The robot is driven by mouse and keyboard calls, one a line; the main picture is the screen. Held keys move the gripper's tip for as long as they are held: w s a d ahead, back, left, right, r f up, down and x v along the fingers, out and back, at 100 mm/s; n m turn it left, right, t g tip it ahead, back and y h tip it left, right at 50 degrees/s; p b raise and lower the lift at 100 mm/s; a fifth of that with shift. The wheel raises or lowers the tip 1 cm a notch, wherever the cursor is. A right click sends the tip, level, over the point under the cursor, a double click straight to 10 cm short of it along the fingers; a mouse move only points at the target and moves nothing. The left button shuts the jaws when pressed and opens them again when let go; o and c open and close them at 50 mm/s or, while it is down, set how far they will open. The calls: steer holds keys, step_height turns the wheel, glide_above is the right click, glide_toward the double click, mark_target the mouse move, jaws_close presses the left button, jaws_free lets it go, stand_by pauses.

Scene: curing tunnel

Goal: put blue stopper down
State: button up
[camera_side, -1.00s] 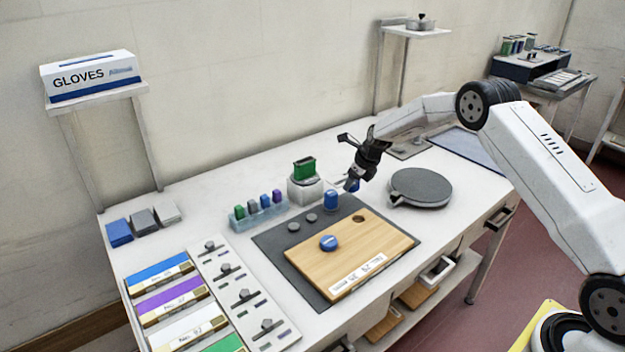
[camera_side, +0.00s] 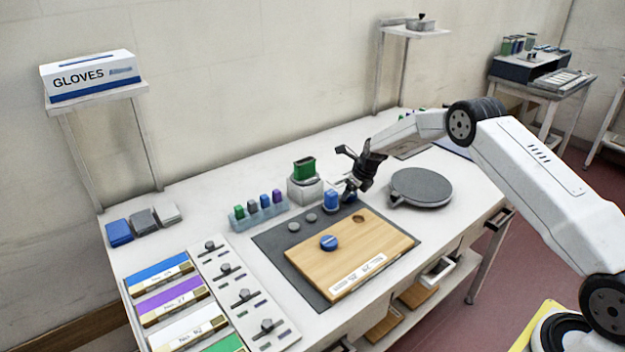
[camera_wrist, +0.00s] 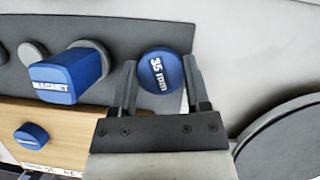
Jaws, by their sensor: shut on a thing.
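The blue stopper is a round blue piece marked "35 mm" (camera_wrist: 163,72). In the wrist view it sits between the fingers of my gripper (camera_wrist: 160,78), which is shut on it. In the side view my gripper (camera_side: 350,194) is low over the back right part of the dark mat (camera_side: 272,240), just right of the blue magnet block. Little of the stopper shows there, and I cannot tell whether it touches the mat. The wooden board (camera_side: 325,265) has a dark round hole (camera_side: 359,219) in front of the gripper.
A blue block marked "MAGNET" (camera_wrist: 68,78) stands close to the left of my gripper. Two grey discs (camera_side: 294,227) lie on the mat. A blue knob (camera_side: 328,242) is on the board. A round grey plate (camera_side: 421,186) lies to the right, and a rack of coloured pieces (camera_side: 241,222) to the left.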

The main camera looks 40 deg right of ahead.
steer(key=shift+f, duration=0.15)
steer(key=o, duration=1.2)
steer(key=shift+o, duration=0.2)
steer(key=shift+r, duration=0.25)
steer(key=v, duration=1.1)
steer(key=shift+r, duration=0.4)
steer(key=shift+s, duration=0.15)
